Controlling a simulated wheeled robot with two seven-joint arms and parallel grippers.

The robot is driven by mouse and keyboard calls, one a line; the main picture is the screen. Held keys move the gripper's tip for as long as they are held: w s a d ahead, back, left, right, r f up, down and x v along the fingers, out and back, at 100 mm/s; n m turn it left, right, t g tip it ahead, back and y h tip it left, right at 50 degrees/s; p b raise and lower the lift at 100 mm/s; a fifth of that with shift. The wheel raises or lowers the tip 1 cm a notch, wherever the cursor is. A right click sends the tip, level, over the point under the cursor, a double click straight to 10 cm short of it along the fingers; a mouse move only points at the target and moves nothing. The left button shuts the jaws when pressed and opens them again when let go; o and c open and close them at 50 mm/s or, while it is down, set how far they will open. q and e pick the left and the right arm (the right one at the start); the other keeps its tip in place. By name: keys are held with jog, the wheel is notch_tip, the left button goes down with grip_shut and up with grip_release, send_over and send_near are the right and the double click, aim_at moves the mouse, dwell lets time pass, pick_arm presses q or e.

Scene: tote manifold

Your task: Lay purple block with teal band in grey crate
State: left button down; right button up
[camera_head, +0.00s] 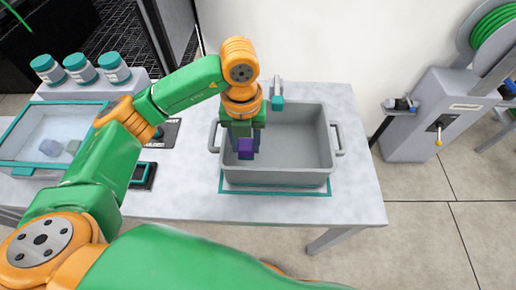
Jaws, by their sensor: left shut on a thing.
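The grey crate (296,178) stands on the light table, within a teal outline. My left gripper (246,146) points down over the left part of the crate. It is shut on a purple block (246,153), whose lower part shows below the fingers, inside the crate's outline in the picture. I cannot make out the teal band, and I cannot tell whether the block touches the crate floor. The right part of the crate's inside looks empty. My right gripper is not in view.
A teal-rimmed clear tote (23,170) with small greyish blocks (50,147) is at the left. Several teal-lidded jars (78,66) stand behind it. A small grey and teal fitting (277,97) is at the crate's back rim. The table right of the crate is clear.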

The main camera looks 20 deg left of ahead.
pick_arm(q)
jog(key=f, duration=0.1)
jog(key=w+d+f, duration=0.1)
jog(key=w+f, duration=0.1)
jog(key=f, duration=0.1)
jog(key=shift+w+d+p, duration=0.25)
jog(key=shift+p, duration=0.05)
notch_tip(320, 180, down, 2)
jog(key=shift+f+p, duration=0.25)
jog(key=shift+p, duration=0.15)
jog(key=shift+f+b, duration=0.3)
jog(key=shift+f, duration=0.05)
jog(key=shift+c, duration=2.1)
grip_release()
jog(key=shift+r, duration=0.1)
jog(key=shift+r, duration=0.35)
notch_tip(320, 180, up, 12)
jog(key=shift+f, duration=0.15)
